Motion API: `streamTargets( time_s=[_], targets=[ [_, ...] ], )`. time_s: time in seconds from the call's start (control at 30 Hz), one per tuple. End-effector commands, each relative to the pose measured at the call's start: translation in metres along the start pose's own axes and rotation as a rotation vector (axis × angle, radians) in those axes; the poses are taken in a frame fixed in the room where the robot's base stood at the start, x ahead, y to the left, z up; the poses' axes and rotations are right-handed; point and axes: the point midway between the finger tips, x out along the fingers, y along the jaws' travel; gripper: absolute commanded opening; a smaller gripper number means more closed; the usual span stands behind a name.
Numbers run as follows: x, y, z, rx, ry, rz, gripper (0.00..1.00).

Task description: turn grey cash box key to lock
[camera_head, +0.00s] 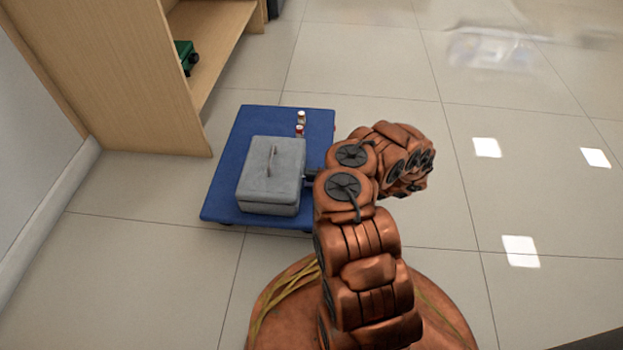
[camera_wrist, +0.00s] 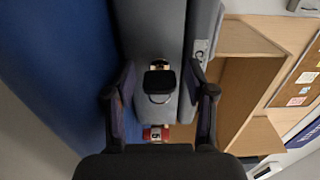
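The grey cash box (camera_head: 272,172) stands on a blue platform (camera_head: 225,190), its lid shut and handle on top. In the wrist view, the box's grey side (camera_wrist: 155,30) faces me. The key (camera_wrist: 160,82) shows there as a black head with a metal ring below it and brass at the lock. My gripper (camera_wrist: 161,95) is open, with one dark finger on each side of the key and a visible gap to both. In the head view, my arm hides the key and most of my gripper at the box's right side.
Two small red-and-white items (camera_head: 300,124) are near the box's far right corner. A red-and-white piece (camera_wrist: 156,134) marked "5" shows below the ring. A wooden shelf unit (camera_head: 130,70) with a green object (camera_head: 186,55) stands behind left.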

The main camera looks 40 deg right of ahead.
Motion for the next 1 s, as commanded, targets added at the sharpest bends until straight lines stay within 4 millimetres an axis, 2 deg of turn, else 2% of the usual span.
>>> streamTargets(
  time_s=[0.37,1.0],
  targets=[
    [-0.0010,-0.0018,0.0002,0.053,0.001,0.002,0.58],
    [-0.0010,-0.0043,-0.0001,0.652,0.001,-0.001,0.58]
  ],
)
